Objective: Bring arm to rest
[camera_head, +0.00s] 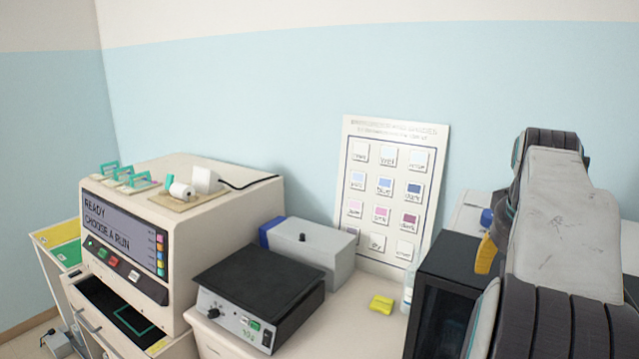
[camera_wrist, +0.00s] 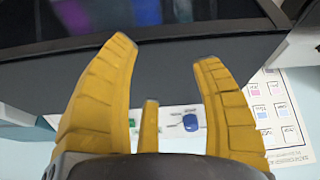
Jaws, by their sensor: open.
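My gripper shows in the wrist view (camera_wrist: 168,65) with its yellow fingers spread apart and nothing between them. In the head view, my arm fills the right side, and a yellow finger of my gripper (camera_head: 486,254) shows beside it, in front of the wall and close to the black box-shaped device (camera_head: 450,275). The dark device also shows in the wrist view (camera_wrist: 150,75), beyond the fingertips. The rest of my gripper is hidden behind my arm in the head view.
A staining machine (camera_head: 205,240) with a lit screen and open drawer stands at left. A black-topped hotplate (camera_head: 262,285), a grey box (camera_head: 310,252) and a yellow block (camera_head: 381,304) lie on the bench. A colour chart (camera_head: 390,190) leans on the wall.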

